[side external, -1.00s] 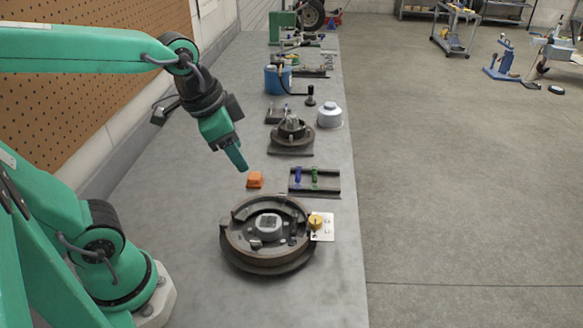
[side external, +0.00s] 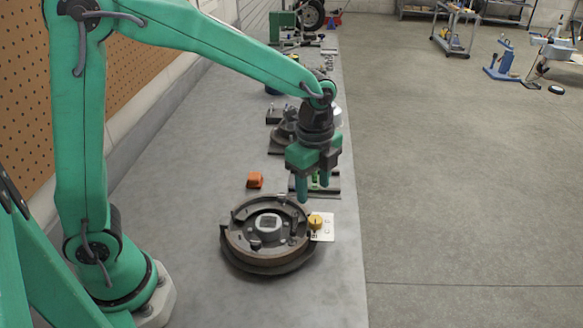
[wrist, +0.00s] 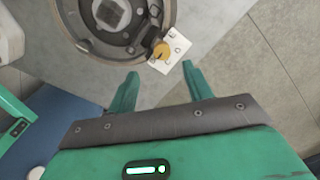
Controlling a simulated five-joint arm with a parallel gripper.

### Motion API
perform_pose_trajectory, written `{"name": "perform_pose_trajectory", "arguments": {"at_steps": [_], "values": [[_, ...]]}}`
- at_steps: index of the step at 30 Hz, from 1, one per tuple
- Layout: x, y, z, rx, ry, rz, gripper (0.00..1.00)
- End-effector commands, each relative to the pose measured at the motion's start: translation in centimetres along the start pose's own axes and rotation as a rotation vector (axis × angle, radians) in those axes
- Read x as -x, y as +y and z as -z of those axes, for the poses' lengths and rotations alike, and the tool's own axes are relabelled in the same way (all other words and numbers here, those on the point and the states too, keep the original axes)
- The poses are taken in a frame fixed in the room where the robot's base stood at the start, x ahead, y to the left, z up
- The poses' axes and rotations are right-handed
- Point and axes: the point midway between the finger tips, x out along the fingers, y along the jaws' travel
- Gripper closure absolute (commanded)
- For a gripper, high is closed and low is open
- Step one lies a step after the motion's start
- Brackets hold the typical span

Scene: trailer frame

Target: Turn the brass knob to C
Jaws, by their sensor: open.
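The brass knob (side external: 315,220) is a small yellow knob on a white marked plate (side external: 327,230) at the right edge of a round brake drum assembly (side external: 240,255). In the wrist view the knob (wrist: 161,51) sits on its plate (wrist: 177,45), ahead of the fingertips and between their lines. The plate's markings are too small to read. My gripper (side external: 314,193) points down above and behind the knob, apart from it. In the wrist view my gripper (wrist: 162,74) has its two fingers spread and nothing between them.
An orange block (side external: 255,180) lies on the bench behind the drum. A dark tray (side external: 331,187) with small coloured parts is partly hidden by my gripper. Another hub part (side external: 279,135) stands farther back. The bench's right edge runs close beside the plate.

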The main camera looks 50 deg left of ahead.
Motion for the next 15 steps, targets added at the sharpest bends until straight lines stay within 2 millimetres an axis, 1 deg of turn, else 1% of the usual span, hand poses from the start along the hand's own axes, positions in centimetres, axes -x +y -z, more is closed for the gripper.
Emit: {"name": "perform_pose_trajectory", "arguments": {"at_steps": [1, 4, 15], "values": [[-0.5, -0.2, 0.3, -0.026, -0.003, -0.010, 0.49], [-1.0, -0.4, 0.6, -0.063, -0.006, -0.019, 0.49], [-1.6, -0.5, 0.7, -0.077, -0.007, -0.024, 0.49]]}}
